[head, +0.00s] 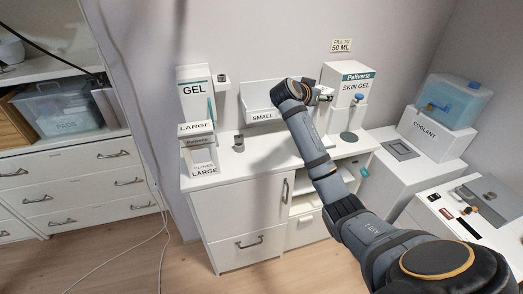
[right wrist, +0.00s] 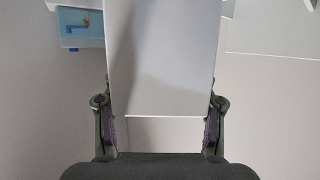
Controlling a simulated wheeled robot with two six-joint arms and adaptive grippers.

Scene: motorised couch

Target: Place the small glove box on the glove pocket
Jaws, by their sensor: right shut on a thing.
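The glove pocket marked SMALL (head: 262,116) is a white holder on the wall above the counter. My right arm reaches across to its right end. My right gripper (head: 320,94) shows small and partly hidden there. In the right wrist view its two fingers (right wrist: 160,133) are shut on the sides of a plain white box (right wrist: 160,65), which I take as the small glove box. The box extends forward beyond the fingers, and its far end is cut off. I cannot clearly make out the held box in the head view. My left gripper is not in view.
A white counter (head: 233,165) stands below. A SKIN GEL dispenser (head: 350,88) stands close right of my gripper. A blue coolant tank (head: 455,100) is farther right.

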